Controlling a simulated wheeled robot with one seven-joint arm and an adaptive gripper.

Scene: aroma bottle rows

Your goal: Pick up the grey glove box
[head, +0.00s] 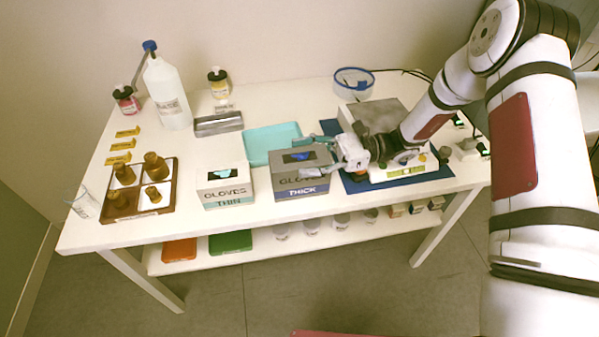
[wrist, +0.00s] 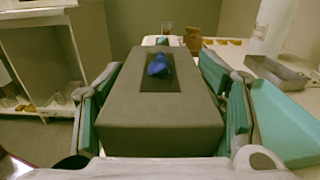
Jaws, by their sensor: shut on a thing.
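The grey glove box (head: 300,178) stands near the front edge of the table, with a dark opening and a blue glove on top and the word THICK on its front. My gripper (head: 318,156) reaches it from the right. In the wrist view the grey glove box (wrist: 160,118) fills the middle, between the two teal-padded fingers of my gripper (wrist: 163,105), one on each side. The fingers are shut on its sides. I cannot tell whether the box is clear of the table.
A white glove box (head: 224,187) marked THIN stands just left. A teal tray (head: 268,141) lies behind the grey box and shows in the wrist view (wrist: 283,122). A brown divided tray (head: 130,206) with bottles is far left. A grey block (head: 375,117) sits behind my wrist.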

